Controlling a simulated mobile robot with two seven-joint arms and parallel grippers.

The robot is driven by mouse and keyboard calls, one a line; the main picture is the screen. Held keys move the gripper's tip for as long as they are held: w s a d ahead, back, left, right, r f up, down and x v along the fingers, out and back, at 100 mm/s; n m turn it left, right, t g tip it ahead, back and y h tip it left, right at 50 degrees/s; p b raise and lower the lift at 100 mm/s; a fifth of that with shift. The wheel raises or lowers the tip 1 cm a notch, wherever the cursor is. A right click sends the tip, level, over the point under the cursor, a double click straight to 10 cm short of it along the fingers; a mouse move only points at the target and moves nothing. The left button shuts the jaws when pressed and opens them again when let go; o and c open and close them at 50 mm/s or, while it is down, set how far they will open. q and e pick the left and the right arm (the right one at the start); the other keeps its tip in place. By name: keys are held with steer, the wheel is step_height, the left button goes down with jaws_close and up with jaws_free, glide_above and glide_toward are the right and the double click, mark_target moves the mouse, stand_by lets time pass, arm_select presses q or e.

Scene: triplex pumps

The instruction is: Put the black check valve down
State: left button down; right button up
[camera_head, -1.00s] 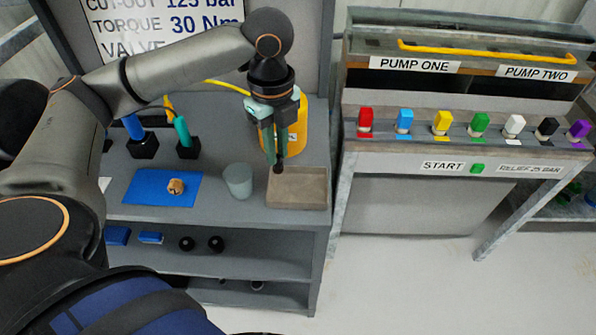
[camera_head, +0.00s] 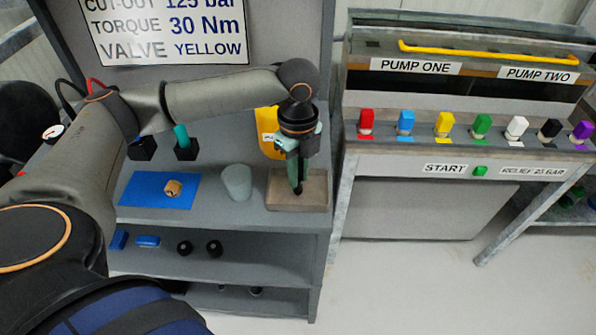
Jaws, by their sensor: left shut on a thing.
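My left gripper (camera_head: 298,180) points down over the tan tray (camera_head: 313,201) at the right end of the grey bench. It is shut on a small black piece, the black check valve (camera_head: 298,192), of which only a little shows between the fingertips. The valve is over or inside the tray; I cannot tell whether it touches the tray's floor. My right gripper is not in view.
A translucent cup (camera_head: 237,182) stands just left of the tray. A blue mat (camera_head: 145,190) with a brass-coloured part (camera_head: 173,188) lies further left. A yellow container (camera_head: 267,130) stands behind the gripper. The pump stand (camera_head: 440,160) with coloured valves is to the right.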

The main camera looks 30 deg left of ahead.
arm_select(q)
steer(key=c, duration=0.8)
jaws_free()
steer(key=shift+c, duration=0.2)
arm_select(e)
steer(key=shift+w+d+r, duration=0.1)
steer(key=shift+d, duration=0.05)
arm_select(q)
step_height(320, 180, up, 12)
steer(key=p, duration=0.2)
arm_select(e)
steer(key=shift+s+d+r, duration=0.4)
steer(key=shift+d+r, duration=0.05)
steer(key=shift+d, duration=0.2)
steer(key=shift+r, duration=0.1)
